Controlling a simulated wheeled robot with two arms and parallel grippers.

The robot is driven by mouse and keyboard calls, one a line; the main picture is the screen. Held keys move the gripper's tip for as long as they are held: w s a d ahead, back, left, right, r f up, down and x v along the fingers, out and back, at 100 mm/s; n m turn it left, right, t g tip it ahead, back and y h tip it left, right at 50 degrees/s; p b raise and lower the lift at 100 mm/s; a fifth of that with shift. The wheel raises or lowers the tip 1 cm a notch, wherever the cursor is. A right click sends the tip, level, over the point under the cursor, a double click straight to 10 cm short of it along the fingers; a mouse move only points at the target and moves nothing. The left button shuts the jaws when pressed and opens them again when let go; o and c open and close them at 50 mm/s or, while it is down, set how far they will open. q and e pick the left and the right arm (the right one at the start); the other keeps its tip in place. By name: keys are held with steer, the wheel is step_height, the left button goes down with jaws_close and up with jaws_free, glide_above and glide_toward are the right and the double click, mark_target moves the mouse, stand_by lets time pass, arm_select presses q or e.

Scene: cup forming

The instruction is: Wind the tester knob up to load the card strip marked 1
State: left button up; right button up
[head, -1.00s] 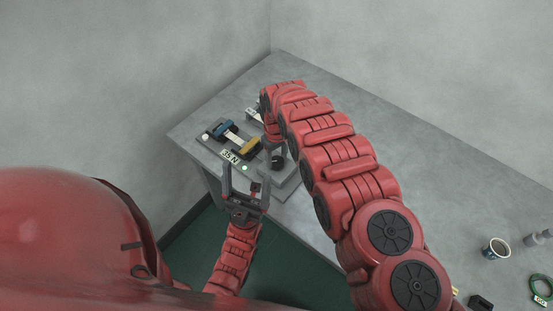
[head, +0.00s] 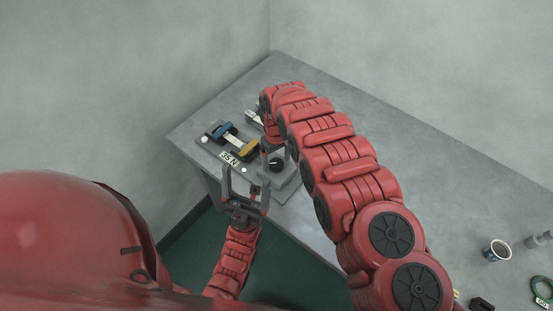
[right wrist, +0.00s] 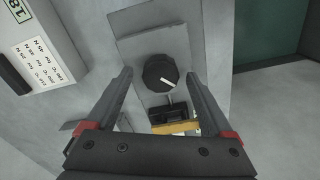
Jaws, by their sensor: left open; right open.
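The tester (head: 205,150) stands at the table's near left corner, with a blue clamp (head: 221,131), a yellow clamp (head: 246,149) and a pale strip (head: 233,140) between them. Its display (head: 229,159) appears to read 35 N. I cannot read any mark on the strip. The black knob (head: 276,164) is at the tester's right; its white pointer line shows in the right wrist view (right wrist: 160,72). My right gripper (right wrist: 159,76) is open, its fingers apart on either side of the knob, not touching it in view. My left gripper (head: 243,180) is open and empty in front of the tester.
A card with printed N values (right wrist: 45,62) and a green-edged tag (right wrist: 18,9) lie left in the right wrist view. My right arm hides part of the table.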

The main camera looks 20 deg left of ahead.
mark_target(276, 162)
steer(key=shift+r, duration=0.1)
steer(key=shift+w+r, duration=0.1)
steer(key=shift+r, duration=0.25)
step_height(276, 162, up, 6)
steer(key=shift+f+b, duration=0.1)
steer(key=shift+b, duration=0.85)
step_height(276, 162, up, 11)
steer(key=p, duration=0.7)
steer(key=shift+f+p, duration=0.2)
steer(key=shift+p, duration=0.15)
